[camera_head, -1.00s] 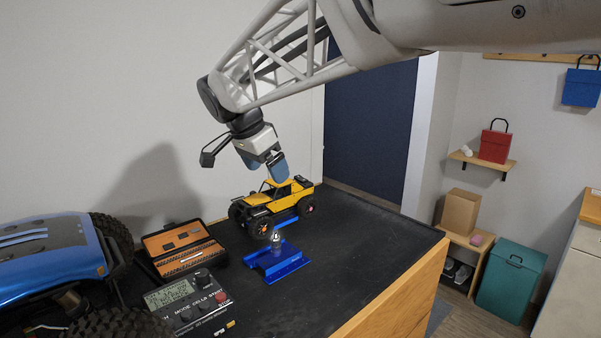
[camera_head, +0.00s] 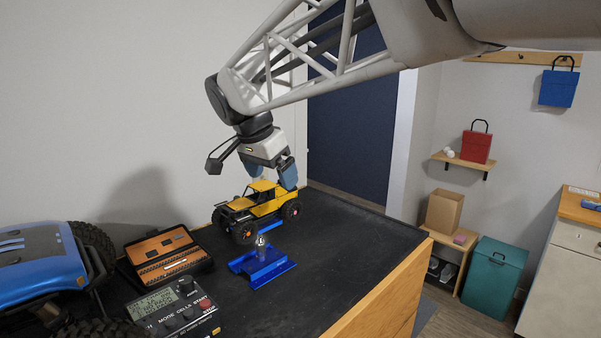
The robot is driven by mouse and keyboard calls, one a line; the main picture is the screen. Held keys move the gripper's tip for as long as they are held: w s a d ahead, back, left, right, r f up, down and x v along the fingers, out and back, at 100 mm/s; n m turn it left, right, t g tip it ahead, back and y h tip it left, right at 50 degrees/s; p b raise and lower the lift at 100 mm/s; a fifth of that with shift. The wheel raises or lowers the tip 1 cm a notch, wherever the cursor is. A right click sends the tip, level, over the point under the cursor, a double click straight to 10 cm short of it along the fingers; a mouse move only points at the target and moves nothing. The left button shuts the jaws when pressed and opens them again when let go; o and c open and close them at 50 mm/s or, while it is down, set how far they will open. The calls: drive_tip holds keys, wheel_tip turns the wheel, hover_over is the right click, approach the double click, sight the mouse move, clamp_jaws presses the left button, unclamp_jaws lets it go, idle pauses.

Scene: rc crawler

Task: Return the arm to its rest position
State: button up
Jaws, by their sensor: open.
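My gripper (camera_head: 272,176) is open above and behind the yellow crawler car (camera_head: 256,206), with its blue-grey fingers pointing down. One finger shows near the rear right of the car's roof; the other is mostly hidden behind the roof. I cannot tell whether either finger touches the car. My arm reaches in from the upper right.
A black case with an orange interior (camera_head: 165,255) lies open at the left. A charger with a display (camera_head: 176,308) sits in front of it. A large blue vehicle (camera_head: 40,262) fills the left edge. The bench's right part is clear up to its wooden edge (camera_head: 385,295).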

drive_tip(key=s+d+f+n+t+y, duration=0.1)
drive_tip(key=s+d+n, duration=0.2)
drive_tip(key=s+d, duration=0.7)
drive_tip(key=s+d+f+n+y, duration=0.1)
drive_tip(key=s+d+f+n, duration=0.1)
drive_tip(key=s+d, duration=0.75)
drive_tip(key=s+d+f+n+t, duration=0.1)
drive_tip(key=s+d+f+n, duration=0.3)
drive_tip(key=s, duration=0.6)
wheel_tip(320, 180, down, 11)
drive_tip(key=w+d+m+g, duration=0.1)
drive_tip(key=g, duration=0.1)
drive_tip(key=shift+w+d+g+y, duration=0.2)
drive_tip(key=shift+d+g+y, duration=0.1)
drive_tip(key=shift+g, duration=0.1)
drive_tip(key=shift+r, duration=0.1)
